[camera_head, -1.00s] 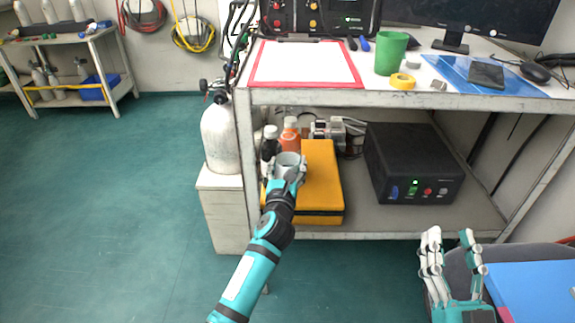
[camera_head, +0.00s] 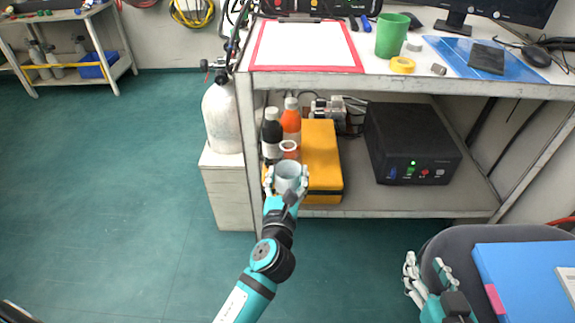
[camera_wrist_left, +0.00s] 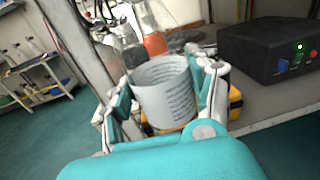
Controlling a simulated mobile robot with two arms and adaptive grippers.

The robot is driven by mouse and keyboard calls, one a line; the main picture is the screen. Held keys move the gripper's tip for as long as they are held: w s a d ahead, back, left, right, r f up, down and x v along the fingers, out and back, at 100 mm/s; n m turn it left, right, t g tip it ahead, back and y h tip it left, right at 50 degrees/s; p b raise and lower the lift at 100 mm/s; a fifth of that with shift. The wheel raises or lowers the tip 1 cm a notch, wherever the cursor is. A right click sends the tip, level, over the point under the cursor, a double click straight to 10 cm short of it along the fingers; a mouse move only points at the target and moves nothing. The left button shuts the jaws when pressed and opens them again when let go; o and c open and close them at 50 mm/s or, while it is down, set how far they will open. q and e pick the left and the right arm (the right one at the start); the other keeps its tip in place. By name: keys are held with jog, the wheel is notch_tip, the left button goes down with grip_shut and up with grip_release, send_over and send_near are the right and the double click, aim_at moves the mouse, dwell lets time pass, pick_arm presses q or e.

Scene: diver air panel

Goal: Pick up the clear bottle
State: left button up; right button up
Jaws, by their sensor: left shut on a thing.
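The clear bottle (camera_head: 288,177) has a see-through body with a pale printed label around it, and a pale ring shows at its top. My left gripper (camera_head: 287,181) is shut on it around the label, and the bottle stands about upright in front of the lower shelf. In the left wrist view the label (camera_wrist_left: 166,95) sits between the fingers of my left gripper (camera_wrist_left: 168,100). The bottle's base is hidden by the hand. My right gripper (camera_head: 427,262) is open and empty at the lower right.
A dark bottle (camera_head: 272,135) and an orange bottle (camera_head: 291,122) stand behind it. A yellow case (camera_head: 321,160) and a black box (camera_head: 411,145) lie on the lower shelf (camera_head: 425,202). The white bench (camera_head: 330,82) overhangs, with a post (camera_head: 245,140) at left.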

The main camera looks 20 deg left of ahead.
aim_at(287, 181)
pick_arm(q)
jog(key=shift+s+d+r, duration=0.1)
jog(key=shift+s+d, duration=0.15)
jog(key=shift+s, duration=0.55)
jog(key=shift+s+d+r, duration=0.1)
jog(key=shift+s+d, duration=0.15)
jog(key=shift+s, duration=0.55)
pick_arm(e)
jog(key=shift+s+d+f+g, duration=0.15)
jog(key=shift+s+f+g, duration=0.15)
jog(key=shift+f, duration=0.2)
jog(key=shift+s+d+f+g, duration=0.2)
jog(key=shift+f+g, duration=0.1)
jog(key=shift+f, duration=0.15)
pick_arm(q)
jog(key=shift+s, duration=0.1)
